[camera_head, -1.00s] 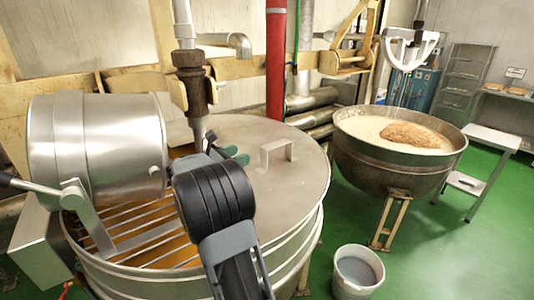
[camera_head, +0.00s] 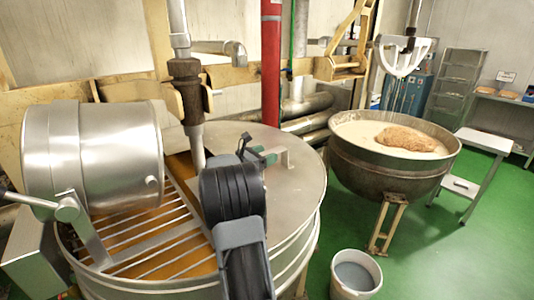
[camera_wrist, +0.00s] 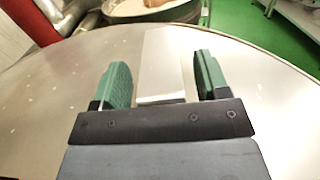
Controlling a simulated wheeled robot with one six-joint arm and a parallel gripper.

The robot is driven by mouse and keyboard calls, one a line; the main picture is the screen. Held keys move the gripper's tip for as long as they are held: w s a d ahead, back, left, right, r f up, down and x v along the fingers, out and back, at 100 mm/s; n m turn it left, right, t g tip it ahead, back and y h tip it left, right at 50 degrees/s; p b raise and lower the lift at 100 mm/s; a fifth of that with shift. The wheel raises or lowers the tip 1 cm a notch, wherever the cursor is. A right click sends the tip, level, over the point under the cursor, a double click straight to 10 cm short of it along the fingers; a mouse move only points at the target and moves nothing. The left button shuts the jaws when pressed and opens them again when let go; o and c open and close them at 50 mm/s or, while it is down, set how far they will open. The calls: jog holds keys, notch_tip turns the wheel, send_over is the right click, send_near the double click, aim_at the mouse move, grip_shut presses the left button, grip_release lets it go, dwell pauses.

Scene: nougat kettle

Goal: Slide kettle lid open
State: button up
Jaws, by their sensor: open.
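The kettle lid (camera_head: 296,200) is a flat grey metal plate over the right and back part of the large round kettle (camera_head: 190,285). Its raised metal handle (camera_head: 286,161) stands near the lid's middle. My gripper (camera_head: 265,156) is open at the handle, its green fingers low over the lid. In the wrist view my gripper (camera_wrist: 161,75) has one finger on each side of the handle (camera_wrist: 162,65), with gaps visible. My arm hides part of the lid and kettle front.
Bars (camera_head: 150,235) cover the kettle's open left part, with orange contents below. A steel drum (camera_head: 92,155) sits above them, and a vertical pipe (camera_head: 187,90) comes down behind. A bowl of mixture (camera_head: 385,175) and a bucket (camera_head: 356,277) stand right.

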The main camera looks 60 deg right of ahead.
jog(key=shift+s+d, duration=0.15)
jog(key=shift+d, duration=0.3)
jog(key=shift+c, duration=0.3)
jog(key=c, duration=1.2)
grip_shut()
